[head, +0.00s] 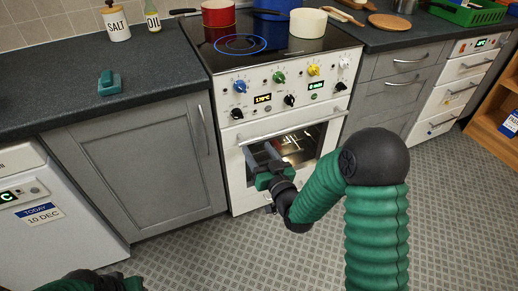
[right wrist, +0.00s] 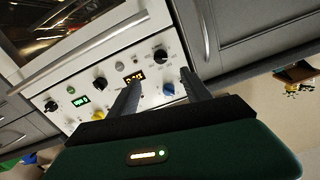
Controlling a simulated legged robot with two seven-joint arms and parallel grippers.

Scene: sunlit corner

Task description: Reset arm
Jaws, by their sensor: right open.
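My right arm reaches in from the lower right in the head view, with green ribbed sleeves and a black elbow. Its gripper (head: 260,156) is in front of the white oven's (head: 236,188) door, left of the lit window. In the right wrist view the two dark fingers of this gripper (right wrist: 160,80) stand apart with nothing between them. The oven's knob panel (right wrist: 105,85) lies beyond them. A green and black part of my left arm shows at the bottom left edge of the head view; its jaws cannot be made out.
A red pot (head: 219,18) and a cream pot (head: 308,23) stand on the black hob. One ring glows blue. A green object (head: 109,84) lies on the left counter, with a salt jar (head: 116,22) behind it. Patterned floor (head: 215,255) is open below.

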